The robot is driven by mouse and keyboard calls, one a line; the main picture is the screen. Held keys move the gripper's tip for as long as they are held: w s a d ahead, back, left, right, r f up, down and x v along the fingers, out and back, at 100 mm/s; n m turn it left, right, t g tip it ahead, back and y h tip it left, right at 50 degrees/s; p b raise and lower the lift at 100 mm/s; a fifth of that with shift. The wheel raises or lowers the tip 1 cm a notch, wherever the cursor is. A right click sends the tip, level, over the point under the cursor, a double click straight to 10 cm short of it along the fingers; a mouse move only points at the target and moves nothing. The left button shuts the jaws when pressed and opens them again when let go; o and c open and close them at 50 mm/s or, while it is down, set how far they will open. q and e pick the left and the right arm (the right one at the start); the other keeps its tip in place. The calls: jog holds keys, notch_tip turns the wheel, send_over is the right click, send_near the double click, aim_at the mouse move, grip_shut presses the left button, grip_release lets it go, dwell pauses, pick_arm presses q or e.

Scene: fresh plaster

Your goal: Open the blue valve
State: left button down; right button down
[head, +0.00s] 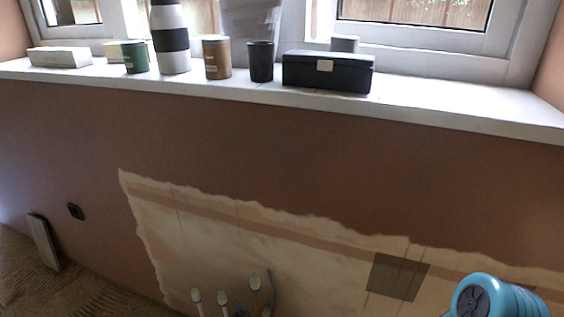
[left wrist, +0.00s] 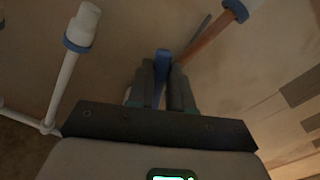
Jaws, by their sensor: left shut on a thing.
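The blue valve handle (left wrist: 163,54) shows in the left wrist view as a narrow blue bar. My left gripper (left wrist: 162,70) is shut on it, with one dark finger on each side. The fingers hide the lower part of the handle, and the valve body cannot be made out. In the head view, the valve and my left gripper cannot be told apart clearly among the pipes at the bottom edge. My right gripper is not in view.
White-capped pipe ends (head: 222,298) stand before the bare wall patch (head: 300,245). A white pipe (left wrist: 68,75) and a copper pipe (left wrist: 205,38) flank my left gripper. The window sill (head: 440,110) holds a black box (head: 328,75), several cups and a striped bottle (head: 170,38).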

pick_arm(q)
jog(key=m, duration=0.1)
jog(key=d+m, duration=0.1)
jog(key=s+d+m+p, duration=0.1)
jog(key=shift+r+m, duration=0.25)
jog(key=shift+m, duration=0.15)
jog(key=shift+s+d+r+m+p, duration=0.1)
jog(key=shift+d+m+p, duration=0.4)
jog(key=shift+m, duration=0.6)
jog(key=c, duration=1.1)
grip_release()
